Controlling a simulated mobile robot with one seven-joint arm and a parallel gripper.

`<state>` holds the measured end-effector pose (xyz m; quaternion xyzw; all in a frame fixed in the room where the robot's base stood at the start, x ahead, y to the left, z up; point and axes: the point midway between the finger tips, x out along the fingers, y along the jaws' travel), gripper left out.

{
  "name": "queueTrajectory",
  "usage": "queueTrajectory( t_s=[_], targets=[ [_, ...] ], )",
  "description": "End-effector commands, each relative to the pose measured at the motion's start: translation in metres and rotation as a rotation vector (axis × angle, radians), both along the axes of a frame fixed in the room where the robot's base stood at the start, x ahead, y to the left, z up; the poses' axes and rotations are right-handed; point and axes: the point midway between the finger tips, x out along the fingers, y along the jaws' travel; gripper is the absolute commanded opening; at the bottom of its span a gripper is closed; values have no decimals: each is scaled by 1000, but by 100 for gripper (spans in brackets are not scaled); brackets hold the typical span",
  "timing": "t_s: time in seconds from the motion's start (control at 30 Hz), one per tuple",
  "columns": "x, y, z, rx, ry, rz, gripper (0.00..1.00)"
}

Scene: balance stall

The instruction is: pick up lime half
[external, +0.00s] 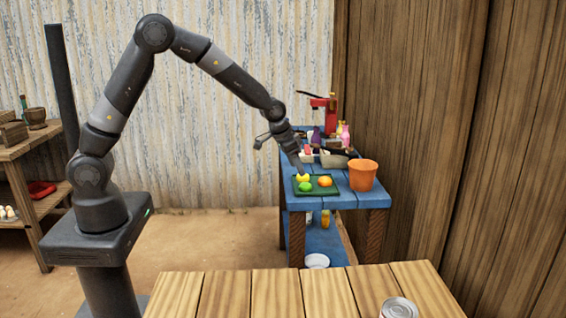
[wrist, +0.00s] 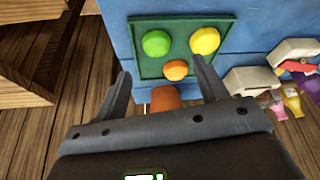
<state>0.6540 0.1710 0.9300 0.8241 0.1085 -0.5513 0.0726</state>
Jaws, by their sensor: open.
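The lime half (wrist: 156,43) is a round green piece on the dark green tray (wrist: 143,71). It also shows in the external view (external: 305,187) at the near left of the tray. A yellow lemon piece (wrist: 205,40) and an orange piece (wrist: 175,70) share the tray. My gripper (wrist: 160,67) is open and empty, with its fingers spread wide.
The tray lies on a blue table (external: 300,203). An orange bucket (external: 363,175) stands to its right. Bottles, bins and a red press (external: 327,108) crowd the table's far end. A wooden counter (external: 270,295) with a can (external: 399,308) is in front.

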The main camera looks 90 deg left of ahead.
Motion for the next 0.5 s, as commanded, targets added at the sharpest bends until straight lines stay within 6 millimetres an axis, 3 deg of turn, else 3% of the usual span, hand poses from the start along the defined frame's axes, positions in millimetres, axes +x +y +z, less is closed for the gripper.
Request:
queueTrajectory(
  t_s=[0.33,0.5],
  targets=[
    [11,1,-29,0,1,0,66],
    [20,0,-52,0,1,0,66]
  ],
)
